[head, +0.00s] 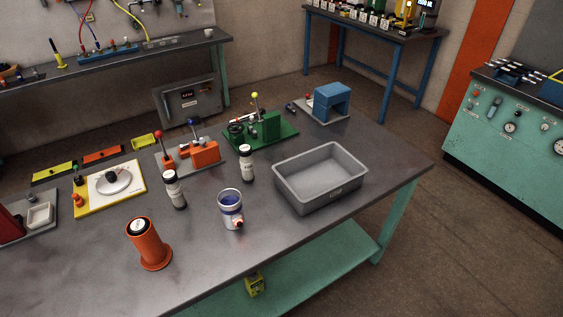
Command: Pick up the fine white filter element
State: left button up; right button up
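One cylinder (174,190) is left of centre and the other (246,163) is farther back and to the right. They look like filter elements, but their labels are too small to read, so I cannot tell which is the fine white one. A blue and white cup-like housing (230,208) with a red-orange fitting stands in front of them. An orange cylinder (148,243) on a round base stands nearer the front left. Neither of my grippers shows.
A grey open bin (320,177), empty, stands at the right of the bench. Behind are a green fixture (262,132), an orange fixture on a grey plate (205,152), a blue block (332,100) and a yellow-edged plate (110,187). The front right of the bench is clear.

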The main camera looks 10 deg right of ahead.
aim_at(245, 150)
jog(key=i+l+z, duration=0.1)
jog(key=l, duration=0.3)
jog(key=i+l+z, duration=0.1)
jog(key=l, duration=0.3)
jog(key=i+l+z, duration=0.1)
jog(key=l, duration=0.3)
jog(key=i, duration=0.1)
